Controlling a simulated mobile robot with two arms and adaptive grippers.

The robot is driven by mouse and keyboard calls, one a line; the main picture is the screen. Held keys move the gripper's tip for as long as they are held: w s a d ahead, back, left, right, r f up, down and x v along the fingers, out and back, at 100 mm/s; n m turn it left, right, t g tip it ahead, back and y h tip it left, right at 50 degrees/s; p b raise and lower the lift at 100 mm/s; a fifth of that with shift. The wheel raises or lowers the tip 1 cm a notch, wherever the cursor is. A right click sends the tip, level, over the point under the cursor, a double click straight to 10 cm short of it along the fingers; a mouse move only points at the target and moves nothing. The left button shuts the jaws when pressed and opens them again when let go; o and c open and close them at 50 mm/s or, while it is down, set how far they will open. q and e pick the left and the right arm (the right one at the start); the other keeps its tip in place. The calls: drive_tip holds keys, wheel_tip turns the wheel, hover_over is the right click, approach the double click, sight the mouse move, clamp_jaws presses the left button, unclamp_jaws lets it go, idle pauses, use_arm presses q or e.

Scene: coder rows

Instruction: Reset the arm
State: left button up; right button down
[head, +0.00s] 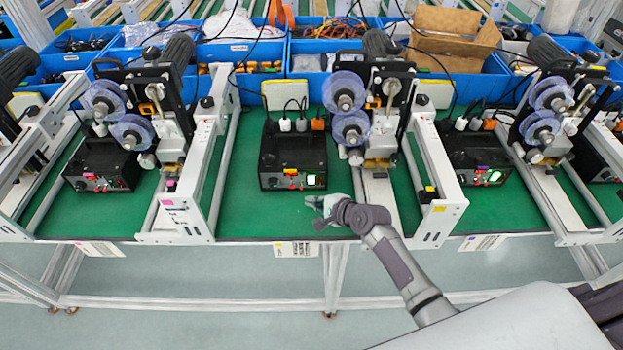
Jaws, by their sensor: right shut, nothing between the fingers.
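My right arm reaches in from the lower right. Its gripper (318,211) is shut and empty. In the picture it lies over the green bench top (246,217), below a black control box (293,157) with a lit green display. I cannot tell whether it touches the bench. My left gripper is not in view.
Coder machines with clear reels (343,92) stand in a row on the bench, between white frames (438,190). More control boxes stand at left (102,165) and right (476,155). Blue bins (312,60) and a cardboard box (452,38) line the back.

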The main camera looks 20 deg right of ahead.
drive_tip(key=shift+s+a+r+p, duration=0.15)
drive_tip(key=shift+s+p, duration=0.15)
drive_tip(key=shift+s, duration=0.3)
